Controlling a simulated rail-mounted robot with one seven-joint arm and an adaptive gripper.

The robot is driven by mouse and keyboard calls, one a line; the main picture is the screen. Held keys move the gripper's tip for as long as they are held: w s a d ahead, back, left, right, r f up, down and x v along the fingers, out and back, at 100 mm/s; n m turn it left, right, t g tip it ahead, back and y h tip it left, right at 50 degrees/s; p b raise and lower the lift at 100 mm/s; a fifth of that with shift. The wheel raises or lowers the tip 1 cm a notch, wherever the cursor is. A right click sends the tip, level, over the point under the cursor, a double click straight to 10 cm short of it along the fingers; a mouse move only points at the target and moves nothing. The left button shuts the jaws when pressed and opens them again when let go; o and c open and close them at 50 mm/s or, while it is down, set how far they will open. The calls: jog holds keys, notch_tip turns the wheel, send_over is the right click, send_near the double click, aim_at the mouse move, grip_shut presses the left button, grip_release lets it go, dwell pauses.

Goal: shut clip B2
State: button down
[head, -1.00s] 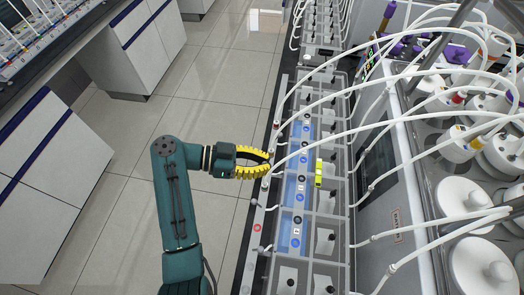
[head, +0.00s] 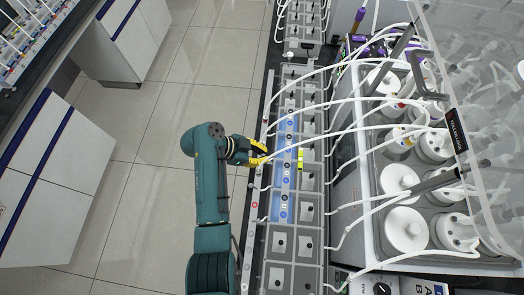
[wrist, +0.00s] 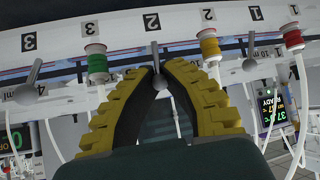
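In the wrist view, a grey lever (wrist: 154,57) with a ball end hangs from the pale rail under a label "2". I take it for clip B2, though no letter B is readable. My gripper (wrist: 160,71) has yellow ribbed fingers with dark inner faces. Their tips are drawn close together, one on each side of the lever, and seem to touch it. In the head view, my gripper (head: 267,151) is at the left edge of the reactor row; the lever is too small to make out there.
In the wrist view, similar levers stand at left (wrist: 33,80) and right (wrist: 250,55). In the head view, white tubes (head: 318,128) arch over the blue-topped block (head: 282,170). The floor at left is clear.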

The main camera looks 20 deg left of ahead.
jog(key=shift+r, duration=0.1)
jog(key=c, duration=1)
grip_release()
jog(key=shift+c, duration=0.2)
jog(key=v, duration=1.2)
